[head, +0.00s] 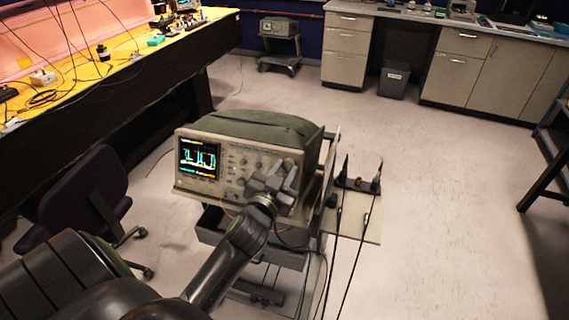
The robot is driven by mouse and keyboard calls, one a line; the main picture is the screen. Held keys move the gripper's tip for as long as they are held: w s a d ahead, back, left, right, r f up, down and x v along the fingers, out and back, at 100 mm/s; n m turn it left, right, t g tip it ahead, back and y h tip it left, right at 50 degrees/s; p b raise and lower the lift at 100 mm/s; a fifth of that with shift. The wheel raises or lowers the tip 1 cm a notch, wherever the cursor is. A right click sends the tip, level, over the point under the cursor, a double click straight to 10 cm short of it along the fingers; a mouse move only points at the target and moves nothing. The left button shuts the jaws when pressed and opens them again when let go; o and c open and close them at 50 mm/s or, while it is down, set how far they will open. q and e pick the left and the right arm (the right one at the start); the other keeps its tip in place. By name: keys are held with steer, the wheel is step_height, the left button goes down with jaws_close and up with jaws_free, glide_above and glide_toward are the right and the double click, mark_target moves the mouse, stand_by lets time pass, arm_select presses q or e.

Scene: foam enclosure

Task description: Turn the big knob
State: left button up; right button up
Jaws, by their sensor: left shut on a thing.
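An oscilloscope (228,172) with a cream front panel and a lit screen stands on a cart in the middle of the head view. Small knobs and buttons cover the panel right of the screen. My left gripper (279,176) is at the right part of this panel, shut on a knob there. The gripper's grey body and fingers hide the big knob and the panel around it. My right gripper is not in view.
A green-grey cover or bag (257,129) lies on top of the oscilloscope. Probes with black cables (360,182) stand on a side shelf to its right. A dark chair (84,198) is at the left, below a yellow workbench (112,82). The floor on the right is open.

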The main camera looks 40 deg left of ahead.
arm_select(q)
steer(key=shift+a+r+m+h+p, duration=0.1)
steer(key=shift+m+h+p, duration=0.7)
steer(key=shift+m+p, duration=0.6)
steer(key=o, duration=1)
steer(key=shift+s, duration=0.1)
steer(key=shift+s+b, duration=0.3)
steer(key=shift+s, duration=0.05)
steer(key=shift+s+d+r+b, duration=0.1)
steer(key=shift+s+d+b, duration=0.45)
steer(key=shift+s, duration=2.15)
steer(key=shift+s+d+f+b, duration=0.1)
steer(key=shift+s+d+b, duration=0.45)
steer(key=shift+s, duration=2.2)
steer(key=shift+s+d+r+b, duration=0.15)
steer(key=shift+s+b, duration=0.75)
steer(key=shift+s, duration=1.8)
